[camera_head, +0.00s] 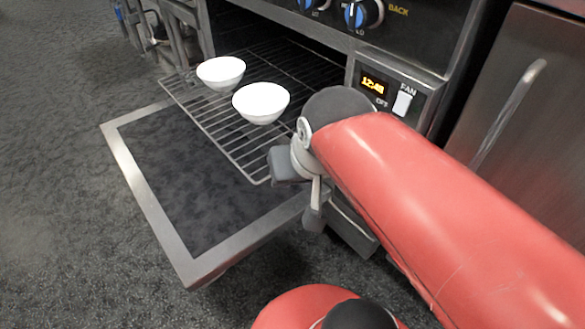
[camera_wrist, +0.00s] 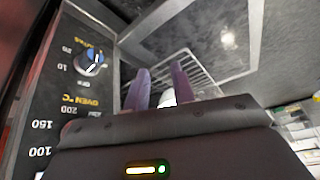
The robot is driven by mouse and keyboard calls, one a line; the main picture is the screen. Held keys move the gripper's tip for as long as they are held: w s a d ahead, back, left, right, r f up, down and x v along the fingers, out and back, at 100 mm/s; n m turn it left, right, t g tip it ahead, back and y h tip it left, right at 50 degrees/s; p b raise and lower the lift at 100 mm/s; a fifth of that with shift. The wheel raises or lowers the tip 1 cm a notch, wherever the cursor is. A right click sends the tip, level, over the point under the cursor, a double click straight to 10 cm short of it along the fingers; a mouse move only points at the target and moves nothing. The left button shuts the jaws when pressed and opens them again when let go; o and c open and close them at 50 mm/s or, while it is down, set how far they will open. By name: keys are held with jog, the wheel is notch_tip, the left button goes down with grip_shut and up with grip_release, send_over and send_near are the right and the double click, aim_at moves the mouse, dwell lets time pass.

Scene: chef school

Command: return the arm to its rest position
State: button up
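My red arm reaches in from the lower right in the head view. My gripper (camera_head: 299,190) is beside the right edge of the pulled-out oven rack (camera_head: 225,140), above the open oven door (camera_head: 190,180). In the wrist view my gripper (camera_wrist: 160,82) shows two fingers apart with a gap between them, so it is open and holds nothing. A white bowl (camera_head: 221,72) and a second white bowl (camera_head: 261,103) stand upright on the rack, apart from my gripper. A small white shape, probably a bowl, shows beyond the fingers in the wrist view (camera_wrist: 168,98).
The oven's control panel with blue-marked knobs (camera_head: 363,13), a clock display (camera_head: 374,83) and a fan switch (camera_head: 403,102) is close behind my arm. A steel door with a handle (camera_head: 508,110) stands at the right. The carpeted floor (camera_head: 60,150) at left is clear.

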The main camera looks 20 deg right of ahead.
jog(key=shift+s+f+n, duration=0.4)
jog(key=shift+s+n, duration=0.05)
jog(key=shift+s, duration=0.15)
jog(key=shift+s+f+n, duration=0.35)
jog(key=shift+s+n, duration=0.1)
jog(key=shift+s, duration=0.15)
jog(key=shift+r, duration=0.15)
notch_tip(320, 180, up, 9)
jog(key=p, duration=0.9)
jog(key=shift+r+p, duration=0.15)
jog(key=shift+p, duration=0.15)
